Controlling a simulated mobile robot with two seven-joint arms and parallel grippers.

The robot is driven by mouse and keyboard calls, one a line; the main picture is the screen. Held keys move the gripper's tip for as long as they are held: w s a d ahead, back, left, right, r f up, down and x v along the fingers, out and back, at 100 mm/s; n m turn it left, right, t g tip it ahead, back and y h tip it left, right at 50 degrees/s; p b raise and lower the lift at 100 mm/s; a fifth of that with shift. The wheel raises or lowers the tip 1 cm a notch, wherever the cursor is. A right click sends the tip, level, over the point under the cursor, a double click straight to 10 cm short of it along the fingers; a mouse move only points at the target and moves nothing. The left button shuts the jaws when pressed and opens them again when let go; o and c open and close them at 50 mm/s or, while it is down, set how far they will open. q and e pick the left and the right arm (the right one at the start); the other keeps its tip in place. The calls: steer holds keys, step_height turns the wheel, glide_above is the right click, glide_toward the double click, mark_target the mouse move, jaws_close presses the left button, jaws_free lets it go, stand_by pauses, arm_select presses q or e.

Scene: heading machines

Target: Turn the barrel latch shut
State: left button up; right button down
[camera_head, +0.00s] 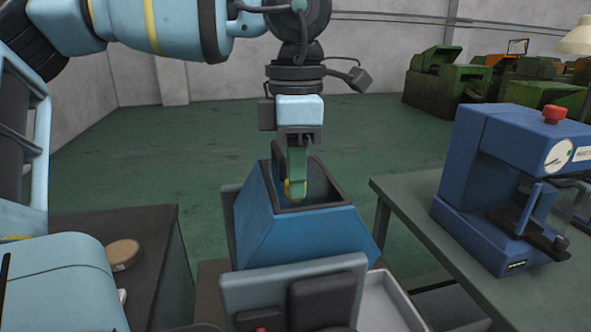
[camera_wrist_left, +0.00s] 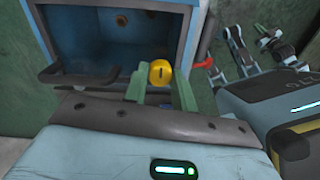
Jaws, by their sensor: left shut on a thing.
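The yellow barrel latch (camera_wrist_left: 160,73) has a round face with a short dark slot that looks upright in the left wrist view. In the head view it is a small yellow patch (camera_head: 290,190) at the rim of a blue tapered housing (camera_head: 300,238). My left gripper (camera_head: 297,190) comes down from above, its green fingers at the latch. In the left wrist view the fingers of my left gripper (camera_wrist_left: 161,84) stand on either side of the latch and are shut on it. The latch's lower side is hidden by the gripper. My right gripper is not in view.
The housing's open dark cavity (camera_wrist_left: 110,35) lies behind the latch, with a dark bar handle (camera_wrist_left: 78,76) beside it. A blue machine (camera_head: 500,185) sits on the right-hand table (camera_head: 440,220). A dark table (camera_head: 150,240) stands at left.

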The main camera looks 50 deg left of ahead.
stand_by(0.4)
arm_select(q)
steer(key=o, duration=1)
steer(key=shift+r, duration=0.1)
steer(key=shift+w+r, duration=0.1)
steer(key=shift+r, duration=3.7)
